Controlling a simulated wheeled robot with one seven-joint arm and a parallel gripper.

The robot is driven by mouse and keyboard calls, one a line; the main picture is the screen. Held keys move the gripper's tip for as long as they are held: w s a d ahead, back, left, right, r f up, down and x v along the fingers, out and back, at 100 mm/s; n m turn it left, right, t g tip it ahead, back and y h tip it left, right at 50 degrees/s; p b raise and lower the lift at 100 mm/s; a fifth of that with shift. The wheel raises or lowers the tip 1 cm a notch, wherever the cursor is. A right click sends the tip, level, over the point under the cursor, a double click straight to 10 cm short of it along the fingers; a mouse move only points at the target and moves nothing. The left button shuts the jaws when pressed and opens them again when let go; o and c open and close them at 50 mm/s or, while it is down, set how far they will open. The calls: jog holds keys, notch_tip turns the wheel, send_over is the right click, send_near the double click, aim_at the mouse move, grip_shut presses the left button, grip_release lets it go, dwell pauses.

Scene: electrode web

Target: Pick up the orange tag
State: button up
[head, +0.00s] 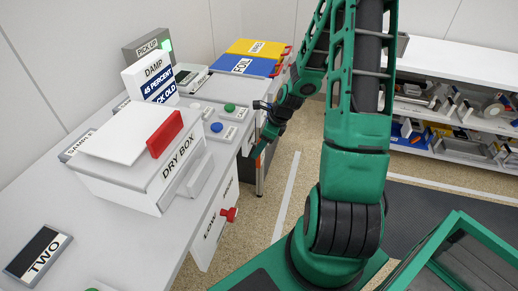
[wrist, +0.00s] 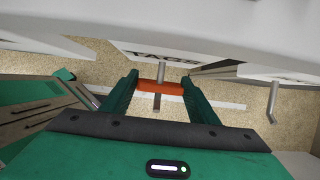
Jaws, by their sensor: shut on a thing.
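The orange tag (wrist: 148,84) is between the two fingertips of my gripper (wrist: 160,88) in the wrist view. The green fingers are closed on its two ends. A grey peg (wrist: 159,72) reaches from the bench front to the tag's middle; I cannot tell whether the tag still hangs on it. A white face with a partly hidden label that seems to read TAGS is just beyond. In the head view my gripper is low at the bench's front edge, and the tag cannot be made out there.
The white bench (head: 135,232) carries a dry box (head: 125,185) and several buttons. A panel with a red knob (head: 228,214) stands out from its front. A second grey peg (wrist: 272,103) is to the right. Shelves (head: 450,95) stand across the open floor.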

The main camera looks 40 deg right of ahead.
jog(key=s+d, duration=1.1)
jog(key=s, duration=0.3)
jog(key=shift+s, duration=0.1)
